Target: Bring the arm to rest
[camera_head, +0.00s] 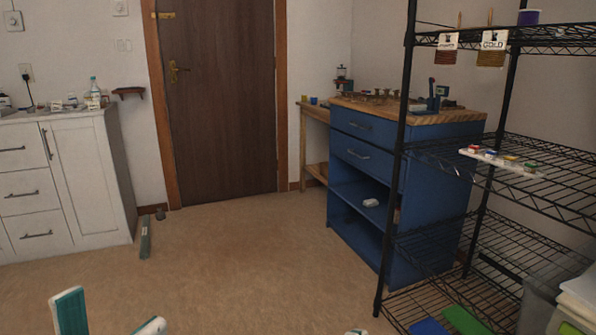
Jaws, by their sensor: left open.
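My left gripper (110,319) shows at the bottom left edge, with two white and teal fingertips spread apart. It is open, with nothing seen between the tips, over the tan floor (230,250). The rest of my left arm is below the picture. A small pale and green tip at the bottom edge, right of the middle, looks like part of my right gripper (355,332). Too little of it shows to tell its state.
A black wire rack (400,170) stands at the right. Behind it is a blue workbench (365,125) with a wooden top. A white cabinet (75,185) stands at the left, a brown door (220,100) at the back. A grey-green strip (145,237) lies by the cabinet. The middle floor is clear.

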